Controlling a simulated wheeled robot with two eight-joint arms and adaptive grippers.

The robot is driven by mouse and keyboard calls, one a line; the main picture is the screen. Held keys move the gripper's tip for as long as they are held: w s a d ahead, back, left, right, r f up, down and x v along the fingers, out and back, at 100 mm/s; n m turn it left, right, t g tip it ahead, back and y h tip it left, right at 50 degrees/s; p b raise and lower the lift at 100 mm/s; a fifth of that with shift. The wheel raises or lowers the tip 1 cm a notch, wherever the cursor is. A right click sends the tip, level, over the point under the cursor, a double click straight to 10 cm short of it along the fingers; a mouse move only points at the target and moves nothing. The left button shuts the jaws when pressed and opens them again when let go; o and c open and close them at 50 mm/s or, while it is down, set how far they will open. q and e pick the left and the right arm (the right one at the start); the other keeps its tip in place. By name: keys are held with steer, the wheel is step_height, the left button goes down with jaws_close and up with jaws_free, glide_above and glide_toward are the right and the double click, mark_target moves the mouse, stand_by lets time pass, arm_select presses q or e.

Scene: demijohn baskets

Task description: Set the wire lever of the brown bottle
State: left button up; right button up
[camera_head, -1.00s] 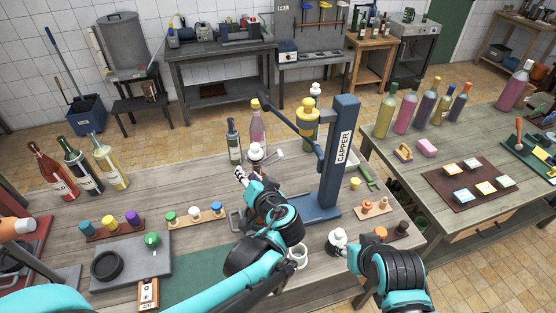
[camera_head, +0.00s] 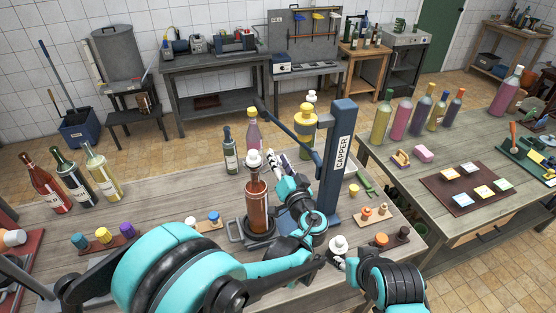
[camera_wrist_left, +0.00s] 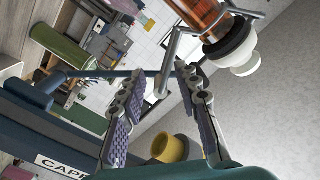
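The brown bottle (camera_head: 257,208) stands upright in a dark holder at the capper's base, with a white stopper (camera_head: 254,159) on top. In the left wrist view its amber neck (camera_wrist_left: 200,12), white stopper (camera_wrist_left: 233,45) and bent wire lever (camera_wrist_left: 166,68) show at the upper right. My left gripper (camera_head: 272,157) is just right of the bottle top in the head view. In the wrist view its fingers (camera_wrist_left: 157,86) are apart, with the lever's wire end between or just beyond their tips; contact is unclear. My right gripper (camera_head: 338,262) is low by a white-topped item; its fingers are too small to judge.
The blue capper (camera_head: 338,150) stands close right of the bottle and left gripper. Pink and dark bottles (camera_head: 230,155) stand behind. Small cork blocks (camera_head: 375,213) lie to the right. My left arm covers the table's front left.

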arm_select(q)
steer(key=shift+w+a, duration=0.1)
steer(key=shift+w, duration=0.1)
jaws_close()
steer(key=shift+f, duration=0.1)
step_height(320, 180, down, 7)
steer(key=a+m+b, duration=0.1)
steer(key=m+b, duration=0.7)
steer(key=m, duration=0.6)
steer(key=shift+s+a+r+m, duration=0.15)
steer(key=shift+s+r+m, duration=0.05)
steer(key=shift+m, duration=0.2)
stand_by(0.3)
